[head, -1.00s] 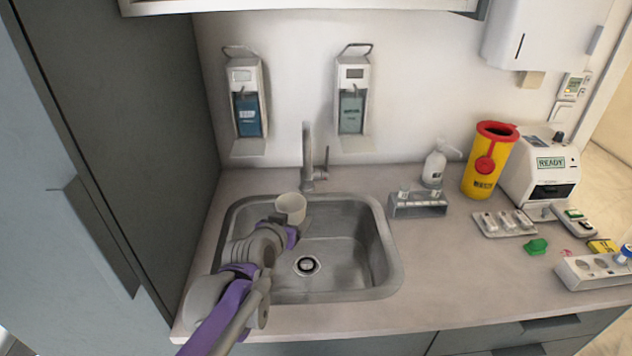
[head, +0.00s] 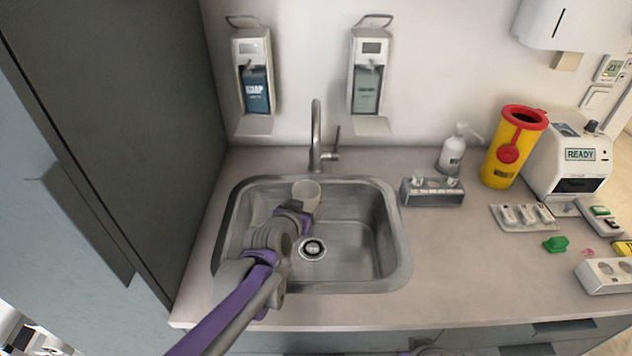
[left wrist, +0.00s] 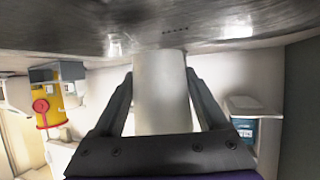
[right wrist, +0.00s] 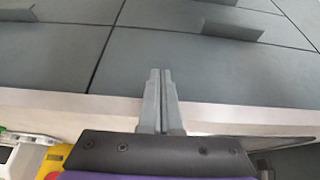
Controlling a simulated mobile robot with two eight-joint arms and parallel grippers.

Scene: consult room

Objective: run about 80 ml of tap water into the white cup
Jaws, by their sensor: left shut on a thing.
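The white cup (head: 307,192) is upright over the back of the steel sink (head: 398,262), just in front of the tap (head: 317,135). My left gripper (head: 298,208) is shut on the cup from the front left. In the left wrist view the cup (left wrist: 161,92) sits between the two fingers (left wrist: 160,100). The tap's spout is above and behind the cup in the head view; whether they line up exactly is hard to tell. I see no water stream, and the cup's inside is not clear. My right gripper (right wrist: 160,100) is shut and empty, pointing past the counter edge.
Two wall dispensers (head: 255,85) (head: 368,85) hang behind the sink. A tall cabinet (head: 130,120) bounds the left.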

